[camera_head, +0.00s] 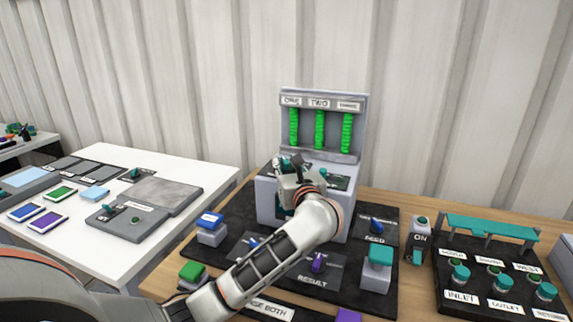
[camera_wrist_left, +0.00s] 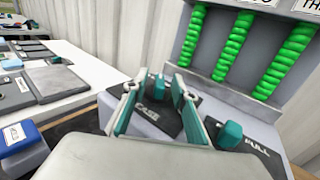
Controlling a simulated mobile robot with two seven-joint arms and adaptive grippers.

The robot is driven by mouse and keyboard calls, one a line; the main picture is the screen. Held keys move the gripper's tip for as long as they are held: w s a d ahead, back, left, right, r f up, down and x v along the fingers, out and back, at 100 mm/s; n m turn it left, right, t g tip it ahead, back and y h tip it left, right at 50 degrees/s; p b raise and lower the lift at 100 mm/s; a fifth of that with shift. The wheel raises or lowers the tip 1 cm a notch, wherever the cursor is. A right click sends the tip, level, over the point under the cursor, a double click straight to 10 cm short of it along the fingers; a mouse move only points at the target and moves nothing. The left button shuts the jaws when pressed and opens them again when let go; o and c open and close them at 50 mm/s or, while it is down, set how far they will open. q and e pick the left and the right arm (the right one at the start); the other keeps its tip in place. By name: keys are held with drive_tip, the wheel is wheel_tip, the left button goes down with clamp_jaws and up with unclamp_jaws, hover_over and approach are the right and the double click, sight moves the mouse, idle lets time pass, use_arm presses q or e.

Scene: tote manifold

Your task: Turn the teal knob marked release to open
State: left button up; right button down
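My left gripper (camera_head: 290,168) is over the top of the grey machine housing (camera_head: 264,200) in the head view. In the left wrist view its two teal-lined fingers (camera_wrist_left: 156,88) are apart. A teal knob (camera_wrist_left: 156,92) shows between the fingertips, with a gap on either side. A dark label (camera_wrist_left: 150,114) in front of it reads "...EASE", its start hidden by a finger. A second teal knob (camera_wrist_left: 229,133) stands to the right, beside a label ending in "ULL". In the head view the gripper hides the first knob. My right gripper is not in view.
Behind the knobs stands a grey panel (camera_head: 323,97) with three green columns. Around the housing are a blue block (camera_head: 210,219), a green block (camera_head: 192,270) and a teal block (camera_head: 380,254). A teal-topped rack (camera_head: 490,227) stands right; a white table (camera_head: 185,165) stands left.

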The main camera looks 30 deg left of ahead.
use_arm(q)
clamp_jaws()
